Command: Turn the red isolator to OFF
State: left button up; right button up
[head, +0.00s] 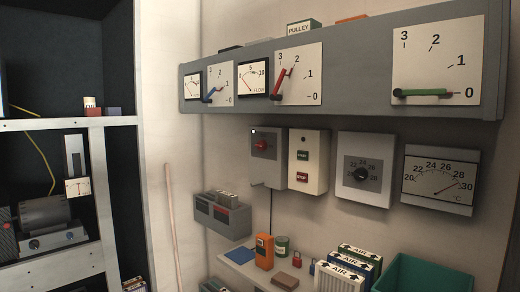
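The knob's exact angle and any ON or OFF lettering are too small to read. A small pale mark sits at the box's upper left corner. Nothing touches the knob. Neither of my grippers shows in the head view.
Right of it hang a start/stop box (308,162), a temperature dial box (365,170) and a thermometer gauge (440,180). The grey panel above (365,75) carries dials with blue, red and green levers. A cluttered shelf (238,256) lies below; a rack (68,124) stands left.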

aim_at(261, 145)
jog(key=i+j+z, duration=0.2)
jog(key=i+j, duration=0.15)
jog(key=i+j+z, duration=0.2)
jog(key=j, duration=0.35)
jog(key=i, duration=0.1)
